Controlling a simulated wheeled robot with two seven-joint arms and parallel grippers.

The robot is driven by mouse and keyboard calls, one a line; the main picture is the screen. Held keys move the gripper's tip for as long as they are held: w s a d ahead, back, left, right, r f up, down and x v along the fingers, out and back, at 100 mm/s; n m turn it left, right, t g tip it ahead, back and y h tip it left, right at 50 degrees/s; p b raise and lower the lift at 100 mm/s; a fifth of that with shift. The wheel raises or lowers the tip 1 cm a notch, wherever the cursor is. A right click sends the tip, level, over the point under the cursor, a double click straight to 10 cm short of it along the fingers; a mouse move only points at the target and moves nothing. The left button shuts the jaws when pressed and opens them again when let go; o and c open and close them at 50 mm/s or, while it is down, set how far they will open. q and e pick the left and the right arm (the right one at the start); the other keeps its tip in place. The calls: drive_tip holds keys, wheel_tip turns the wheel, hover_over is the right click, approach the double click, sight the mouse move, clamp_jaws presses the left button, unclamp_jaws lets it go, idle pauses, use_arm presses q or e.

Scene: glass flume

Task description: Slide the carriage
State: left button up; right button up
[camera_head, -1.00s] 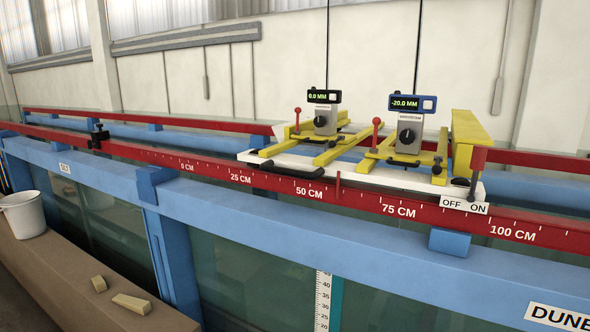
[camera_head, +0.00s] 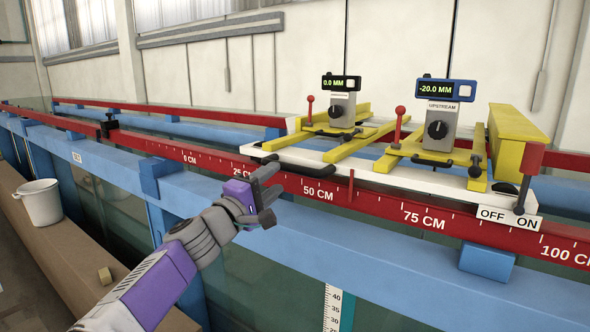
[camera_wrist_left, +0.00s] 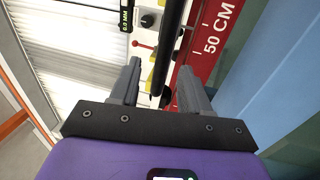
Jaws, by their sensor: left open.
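The carriage (camera_head: 390,179) is a white plate bearing yellow frames and two grey gauge units. It sits on the red rail (camera_head: 400,212), its red pointer (camera_head: 350,186) between the 50 CM and 75 CM marks. A black handle (camera_head: 306,168) is on its front left. My left gripper (camera_head: 271,184) is open and empty at the handle's left end. In the left wrist view, a dark bar, apparently the handle (camera_wrist_left: 170,50), runs up between the open fingers (camera_wrist_left: 157,78); contact cannot be told. My right gripper is not in view.
A black clamp (camera_head: 108,125) sits on the rail far left. An OFF/ON plate (camera_head: 507,217) with a red-topped lever is at the carriage's right end. A white bucket (camera_head: 40,203) stands on a brown ledge. The rail left of the carriage looks clear up to the clamp.

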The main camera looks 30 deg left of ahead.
sight(288, 170)
use_arm(q)
drive_tip(key=x, duration=0.2)
drive_tip(key=p+x, duration=0.1)
drive_tip(key=x, duration=0.2)
drive_tip(key=p+x, duration=0.1)
drive_tip(key=x, duration=0.1)
drive_tip(key=shift+w+f, duration=0.25)
drive_tip(key=shift+w, duration=0.25)
drive_tip(key=shift+s, duration=0.1)
clamp_jaws()
